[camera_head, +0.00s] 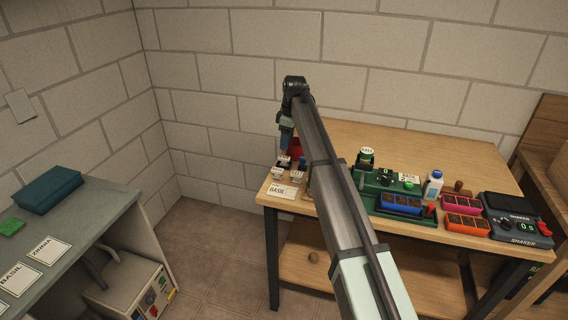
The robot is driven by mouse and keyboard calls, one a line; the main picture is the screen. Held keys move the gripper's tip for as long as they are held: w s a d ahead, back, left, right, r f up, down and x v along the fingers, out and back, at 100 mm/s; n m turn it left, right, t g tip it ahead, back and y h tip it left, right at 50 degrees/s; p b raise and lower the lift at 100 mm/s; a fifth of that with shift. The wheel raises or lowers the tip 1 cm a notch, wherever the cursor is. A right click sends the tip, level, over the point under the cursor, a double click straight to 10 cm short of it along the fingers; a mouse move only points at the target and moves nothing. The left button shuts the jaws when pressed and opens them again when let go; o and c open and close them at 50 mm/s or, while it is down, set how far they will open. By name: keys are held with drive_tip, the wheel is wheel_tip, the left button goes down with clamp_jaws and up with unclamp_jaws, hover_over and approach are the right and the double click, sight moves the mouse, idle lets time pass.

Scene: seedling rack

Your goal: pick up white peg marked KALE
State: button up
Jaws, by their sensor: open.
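Several small white pegs with dark markings stand at the left end of the wooden table, among them a front left peg (277,173), a front right peg (297,177) and a back left peg (283,160). Their lettering is too small to read, so I cannot tell which is marked KALE. My gripper (285,150) points down just above the back left peg. It is open; its fingertips are small and dark, and I cannot tell whether they touch a peg. My arm hides part of the table right of the pegs.
A BASIL card (282,190) lies in front of the pegs on the wooden table (430,150). A red object (295,146) stands behind them. To the right are a green device (375,181), a blue seedling tray (401,204), a white bottle (433,185) and a shaker (518,229).

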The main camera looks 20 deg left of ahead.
sight(284, 157)
drive_tip(key=shift+w+a+f, duration=0.1)
drive_tip(key=shift+a+f, duration=0.05)
drive_tip(key=shift+f, duration=1.15)
drive_tip(key=shift+s+a+f, duration=0.1)
drive_tip(key=shift+a+f, duration=0.1)
drive_tip(key=shift+f, duration=1.1)
drive_tip(key=shift+w+a+f, duration=0.1)
drive_tip(key=shift+a+f, duration=0.05)
drive_tip(key=shift+f, duration=1.15)
clamp_jaws()
